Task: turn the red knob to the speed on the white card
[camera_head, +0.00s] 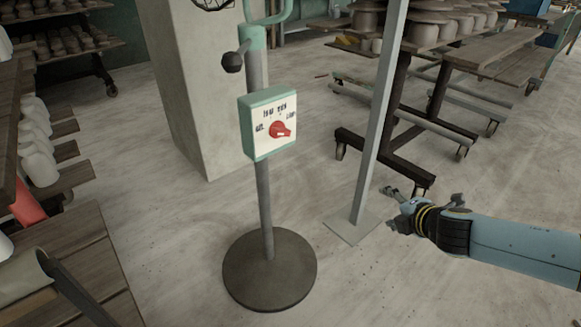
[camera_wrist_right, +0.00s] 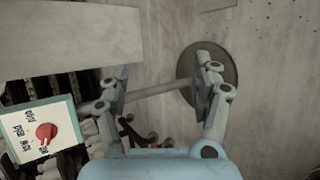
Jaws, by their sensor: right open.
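A pale control box (camera_head: 254,129) with a teal edge is fixed on a grey pole, its face towards me. The red knob (camera_head: 280,130) sits on its white face, with small dark labels above and beside it; I cannot surely read which one it points to. In the right wrist view the red knob (camera_wrist_right: 45,132) shows at the left edge, sideways. My right gripper (camera_head: 390,207) is open and empty, low and to the right of the box, well apart from it. Its spread fingers (camera_wrist_right: 160,68) show in the wrist view. I cannot make out the white card. My left gripper is not in view.
The pole stands on a round dark base (camera_head: 268,270). A grey post (camera_head: 377,120) on a square plate stands between the box and my right gripper. A concrete pillar (camera_head: 192,90) is behind. Wheeled racks with pots fill the right back. Wooden shelving (camera_head: 78,255) stands left.

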